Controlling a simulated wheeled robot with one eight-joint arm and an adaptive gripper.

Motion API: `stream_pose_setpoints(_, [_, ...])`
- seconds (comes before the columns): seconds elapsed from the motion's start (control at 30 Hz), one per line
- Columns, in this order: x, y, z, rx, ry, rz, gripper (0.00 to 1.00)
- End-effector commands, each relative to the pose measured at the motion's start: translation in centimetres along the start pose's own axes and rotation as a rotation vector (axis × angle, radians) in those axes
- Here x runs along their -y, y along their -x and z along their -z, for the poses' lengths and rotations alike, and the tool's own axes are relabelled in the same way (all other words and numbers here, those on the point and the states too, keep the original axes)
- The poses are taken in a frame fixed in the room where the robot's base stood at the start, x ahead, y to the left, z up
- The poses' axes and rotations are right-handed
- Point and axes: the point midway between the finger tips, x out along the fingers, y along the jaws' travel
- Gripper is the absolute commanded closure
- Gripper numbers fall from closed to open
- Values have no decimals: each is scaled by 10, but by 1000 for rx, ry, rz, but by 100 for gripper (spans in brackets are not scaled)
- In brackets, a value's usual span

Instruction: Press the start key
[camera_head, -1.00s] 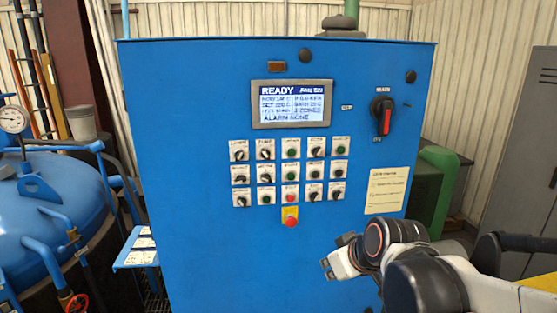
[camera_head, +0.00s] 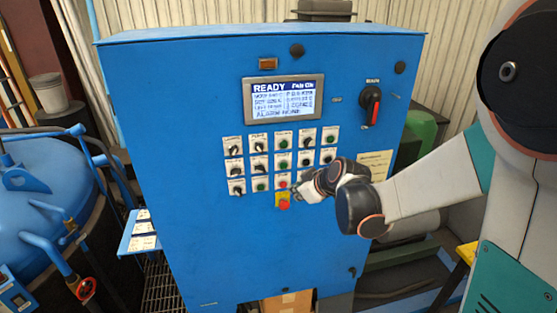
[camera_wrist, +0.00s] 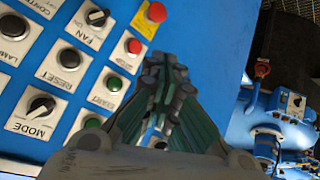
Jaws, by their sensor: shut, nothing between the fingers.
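The blue control cabinet (camera_head: 215,250) carries rows of keys and knobs on white plates. In the wrist view a green key (camera_wrist: 114,83) has a small plate label that looks like START, though it is hard to read; it appears to be the middle-row green key (camera_head: 282,161) in the head view. A red key (camera_wrist: 134,46) lies beside it. My gripper (camera_head: 301,195) is at the panel's lower right, near the red key. In the wrist view its shut fingertips (camera_wrist: 165,75) are right of the green key; contact with the panel cannot be told.
A red emergency button (camera_head: 283,200) on a yellow plate sits below the key rows. The display (camera_head: 284,99) reads READY. A red-handled rotary switch (camera_head: 371,105) is at upper right. A blue tank (camera_head: 45,190) with pipes stands left.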

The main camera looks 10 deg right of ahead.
Motion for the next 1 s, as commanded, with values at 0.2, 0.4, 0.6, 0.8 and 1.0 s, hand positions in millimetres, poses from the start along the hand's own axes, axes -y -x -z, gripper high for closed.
stream_pose_setpoints(0.2, [0, 0, 0, 0, 0, 0, 100])
stream_pose_setpoints(0.4, [-2, -3, 1, 0, 0, 0, 100])
stream_pose_setpoints(0.6, [-12, -16, 11, 0, 1, 0, 100])
stream_pose_setpoints(0.8, [-26, -34, 25, 0, 0, 0, 100])
stream_pose_setpoints(1.0, [-37, -52, 36, 0, -1, 0, 100])
